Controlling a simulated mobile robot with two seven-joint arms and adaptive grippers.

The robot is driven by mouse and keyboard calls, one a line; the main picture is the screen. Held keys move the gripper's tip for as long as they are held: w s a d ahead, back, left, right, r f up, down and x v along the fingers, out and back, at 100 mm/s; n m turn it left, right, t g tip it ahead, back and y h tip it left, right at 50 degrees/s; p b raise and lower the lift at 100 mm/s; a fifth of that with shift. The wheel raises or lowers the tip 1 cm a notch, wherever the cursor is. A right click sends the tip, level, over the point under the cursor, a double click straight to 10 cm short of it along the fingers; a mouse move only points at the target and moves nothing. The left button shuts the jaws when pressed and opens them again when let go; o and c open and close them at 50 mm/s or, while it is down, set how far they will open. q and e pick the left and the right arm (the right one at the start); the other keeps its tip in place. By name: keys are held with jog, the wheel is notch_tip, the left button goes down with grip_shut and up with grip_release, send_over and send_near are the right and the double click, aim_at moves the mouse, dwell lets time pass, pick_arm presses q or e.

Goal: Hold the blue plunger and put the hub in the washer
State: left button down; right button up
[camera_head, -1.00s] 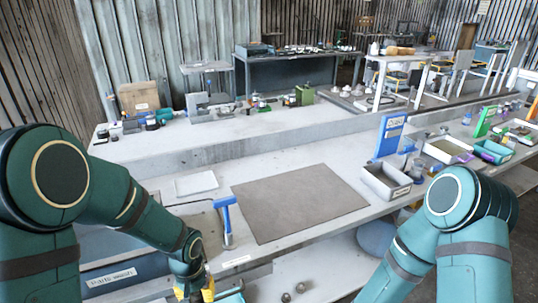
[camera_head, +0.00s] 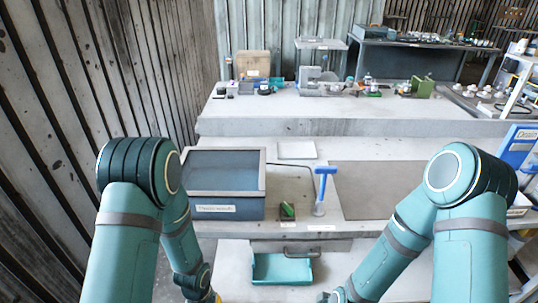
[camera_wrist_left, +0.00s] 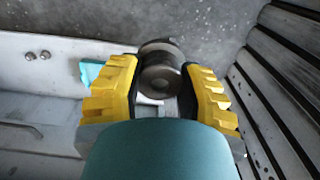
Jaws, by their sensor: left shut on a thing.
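The hub, a dark grey metal round part (camera_wrist_left: 161,72), sits between the yellow fingers of my left gripper (camera_wrist_left: 158,88) in the left wrist view; the gripper is shut on it. In the head view only a bit of yellow from this gripper shows at the bottom edge, below the washer; the hub is hidden there. The washer is a grey-blue box (camera_head: 226,208) with a dark inner surface and a front label, at the left of the bench. The blue plunger, a T-shaped handle (camera_head: 323,184) on a grey base, stands upright right of the washer. My right gripper is below the head view.
A small green item (camera_head: 287,210) lies between washer and plunger. A teal tray (camera_head: 282,268) sits on a lower surface. A brown mat (camera_head: 385,192) and a white plate (camera_head: 296,150) lie on the bench. A slatted wall (camera_head: 80,130) rises on the left.

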pick_arm(q)
jog(key=shift+f, duration=0.1)
dwell(0.4)
jog(key=w+r+m+p, duration=0.1)
jog(key=w+r+p, duration=0.2)
jog(key=r, duration=0.7)
jog(key=w+d+r+m+p, duration=0.1)
jog(key=w+r+m+p, duration=0.1)
jog(key=w+r+p, duration=0.2)
jog(key=w+r+m+p, duration=0.1)
jog(key=w+r+p, duration=0.2)
jog(key=w+r, duration=0.6)
notch_tip(320, 180, up, 7)
jog(key=shift+d+f+m+p, duration=0.1)
jog(key=shift+d+m+p, duration=0.2)
jog(key=shift+d+p, duration=0.05)
pick_arm(e)
notch_tip(320, 180, up, 12)
jog(key=shift+w+d+f, duration=0.2)
jog(key=shift+w+d, duration=0.1)
jog(key=shift+w, duration=0.15)
jog(key=shift+o, duration=0.4)
